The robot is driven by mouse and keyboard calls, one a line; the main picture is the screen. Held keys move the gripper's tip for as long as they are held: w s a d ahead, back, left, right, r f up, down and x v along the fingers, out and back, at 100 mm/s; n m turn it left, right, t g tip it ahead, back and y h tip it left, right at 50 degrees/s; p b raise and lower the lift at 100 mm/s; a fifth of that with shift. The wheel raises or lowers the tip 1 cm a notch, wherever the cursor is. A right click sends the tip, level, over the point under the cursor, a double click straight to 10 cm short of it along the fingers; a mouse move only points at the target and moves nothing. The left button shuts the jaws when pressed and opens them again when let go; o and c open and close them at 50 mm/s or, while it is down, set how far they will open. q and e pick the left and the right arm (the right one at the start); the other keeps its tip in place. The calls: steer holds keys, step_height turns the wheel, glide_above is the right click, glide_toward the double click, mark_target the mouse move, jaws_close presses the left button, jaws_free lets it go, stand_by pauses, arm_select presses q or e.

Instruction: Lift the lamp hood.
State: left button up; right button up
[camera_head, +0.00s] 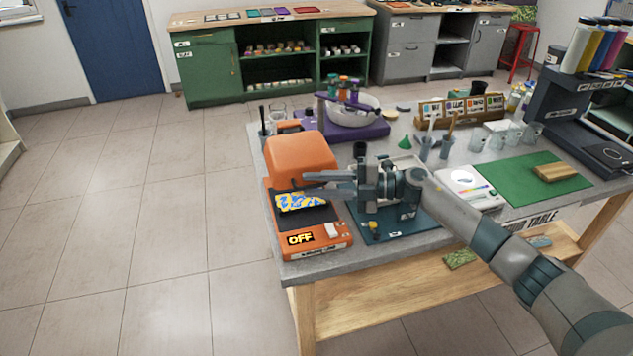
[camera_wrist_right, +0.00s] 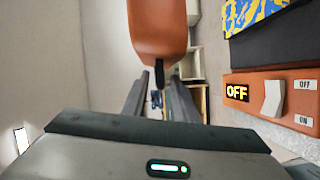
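The orange lamp hood (camera_head: 300,155) sits over the rear of the orange lamp unit (camera_head: 322,252), whose sign reads OFF. A blue-and-yellow patterned piece (camera_head: 302,201) lies on the black bed in front of the hood. In the right wrist view the hood (camera_wrist_right: 158,30) has a small black tab (camera_wrist_right: 159,77) at its near end. My right gripper (camera_head: 290,186) is open, its fingers reaching left just in front of the hood. In the wrist view the tab appears between the spread fingers (camera_wrist_right: 160,88); contact cannot be told. My left gripper is out of view.
A blue tray (camera_head: 400,232) lies under my right gripper, beside the lamp unit. A purple stand with a white bowl (camera_head: 354,110) is behind it. Cups, a white device (camera_head: 470,188) and a green mat (camera_head: 525,183) are to the right. Floor left of the table is clear.

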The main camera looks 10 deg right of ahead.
jaws_close()
steer(key=shift+a+f, duration=0.1)
stand_by(1.4)
